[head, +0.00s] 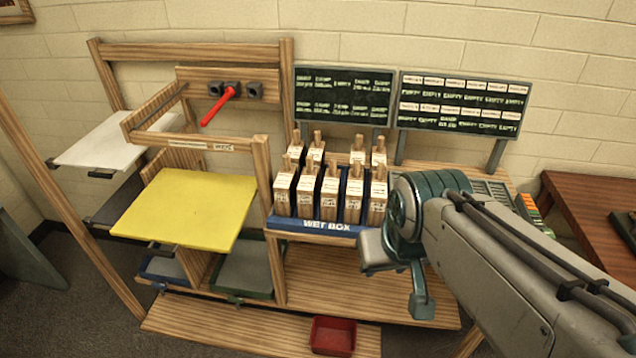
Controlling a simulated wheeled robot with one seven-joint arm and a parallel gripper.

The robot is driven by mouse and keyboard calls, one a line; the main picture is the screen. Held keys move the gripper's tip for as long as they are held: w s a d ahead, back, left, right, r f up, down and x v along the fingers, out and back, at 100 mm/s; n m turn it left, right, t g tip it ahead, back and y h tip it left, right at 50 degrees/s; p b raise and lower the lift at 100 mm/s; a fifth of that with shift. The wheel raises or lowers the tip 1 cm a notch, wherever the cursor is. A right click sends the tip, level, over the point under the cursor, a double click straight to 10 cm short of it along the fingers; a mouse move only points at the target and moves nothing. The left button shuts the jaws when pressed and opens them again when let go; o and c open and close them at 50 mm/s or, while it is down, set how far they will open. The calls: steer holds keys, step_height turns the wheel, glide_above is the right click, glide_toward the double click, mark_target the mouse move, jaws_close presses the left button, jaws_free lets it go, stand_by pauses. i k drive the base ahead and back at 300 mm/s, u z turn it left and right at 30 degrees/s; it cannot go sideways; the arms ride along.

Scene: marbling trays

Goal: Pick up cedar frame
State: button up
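I cannot tell which piece is the cedar frame; the labels are too small to read. My gripper (398,283) is at the end of my arm, just right of and in front of the rack. It appears apart from the rack.
A wooden stand holds a yellow board (187,208) and a white board (100,143) at left. A red-handled tool (221,106) hangs above. Two dark label boards (343,97) (461,105) stand behind the rack. A red tray (332,336) sits low in front. A brown table (590,215) is at right.

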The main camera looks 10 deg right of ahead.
mark_target(317, 147)
steer(key=k, duration=0.9)
steer(key=u, duration=0.65)
steer(key=i, duration=0.7)
steer(key=u, duration=0.45)
steer(key=i, duration=0.65)
steer(key=z, duration=0.85)
steer(key=i, duration=0.7)
steer(key=z, duration=0.75)
